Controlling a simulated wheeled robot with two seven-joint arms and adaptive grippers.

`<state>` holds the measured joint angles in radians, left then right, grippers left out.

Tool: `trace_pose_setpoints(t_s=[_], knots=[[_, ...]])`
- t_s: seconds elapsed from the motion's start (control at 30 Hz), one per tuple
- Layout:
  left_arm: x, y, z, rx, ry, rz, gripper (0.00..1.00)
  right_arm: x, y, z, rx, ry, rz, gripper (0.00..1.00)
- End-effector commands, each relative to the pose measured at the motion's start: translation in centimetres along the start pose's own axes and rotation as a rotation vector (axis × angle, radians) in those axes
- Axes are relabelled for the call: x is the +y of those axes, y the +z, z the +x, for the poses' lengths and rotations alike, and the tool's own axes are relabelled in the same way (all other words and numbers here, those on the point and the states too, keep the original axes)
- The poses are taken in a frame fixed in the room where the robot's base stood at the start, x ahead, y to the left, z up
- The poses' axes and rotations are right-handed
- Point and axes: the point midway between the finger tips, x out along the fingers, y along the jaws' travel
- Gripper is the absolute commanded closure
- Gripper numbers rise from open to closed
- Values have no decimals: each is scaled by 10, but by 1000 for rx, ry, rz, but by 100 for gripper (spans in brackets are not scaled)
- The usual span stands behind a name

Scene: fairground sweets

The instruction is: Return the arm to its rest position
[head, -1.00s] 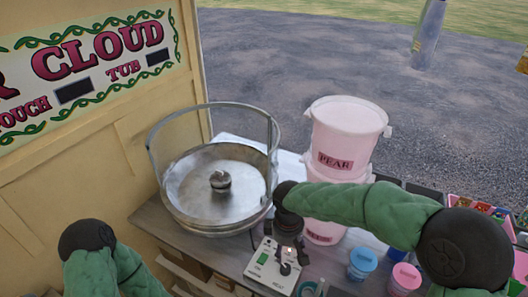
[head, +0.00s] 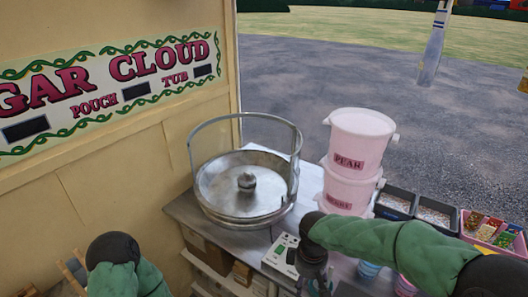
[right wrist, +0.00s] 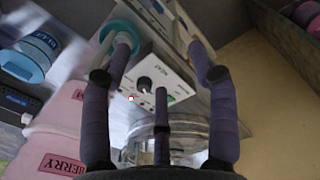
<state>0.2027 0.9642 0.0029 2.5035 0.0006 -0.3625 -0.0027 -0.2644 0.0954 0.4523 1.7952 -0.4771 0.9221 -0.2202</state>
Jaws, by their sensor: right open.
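My right arm, in a green sleeve, comes in from the right of the head view. Its gripper (head: 315,284) points down at the lower edge, over the counter near the control box (head: 280,252). In the right wrist view the purple fingers of this gripper (right wrist: 162,62) are spread, with nothing held between them. The control box's white panel (right wrist: 160,78), with a black knob and a lit lamp, lies beyond them. A teal ring (right wrist: 121,31) shows behind the left fingertip; I cannot tell if they touch. Only part of my left arm shows at lower left; its gripper is out of view.
The metal spinner bowl (head: 245,205) with its hoop guard stands left of my right gripper. Stacked pink tubs (head: 350,190) stand close behind it. Dark trays (head: 395,203) and a pink tray (head: 482,236) line the right. A sign wall (head: 110,150) closes the left.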

Motion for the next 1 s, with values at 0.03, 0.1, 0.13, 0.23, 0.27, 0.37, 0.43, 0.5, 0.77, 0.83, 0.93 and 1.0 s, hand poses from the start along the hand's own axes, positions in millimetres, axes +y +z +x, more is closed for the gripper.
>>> trace_pose_setpoints(t_s=[0.03, 0.1, 0.13, 0.23, 0.27, 0.37, 0.43, 0.5, 0.77, 0.83, 0.93, 1.0], knots=[[0, 0, 0, 1, 0, 0, 60, -3, 1, 9, -1, -14, 8, 40], [0, -1, 1, 2, 0, 0, 60, -6, 0, 19, 4, -30, 20, 40], [0, -1, 1, 2, 0, 0, 60, -7, 0, 23, 7, -37, 26, 40], [-1, -1, 2, 3, 0, 0, 60, -12, -1, 38, 16, -61, 46, 40], [-1, -1, 2, 3, 0, 0, 60, -13, -1, 43, 20, -69, 53, 40], [-1, -1, 3, 2, 0, 0, 60, -19, -1, 61, 31, -100, 83, 40], [-1, 0, 4, 1, 0, 0, 60, -24, -1, 76, 40, -124, 110, 40], [-2, 0, 4, 1, 0, 0, 60, -31, 0, 92, 49, -150, 140, 40], [-3, -1, 10, 1, 0, 0, 60, -67, 14, 175, 89, -282, 349, 40], [-4, -1, 11, 1, 0, 0, 60, -80, 22, 202, 100, -319, 439, 40], [-5, -1, 14, 1, 0, 0, 60, -98, 36, 235, 110, -358, 572, 40], [-5, -1, 15, 1, 0, 0, 60, -110, 48, 256, 114, -376, 668, 40]])
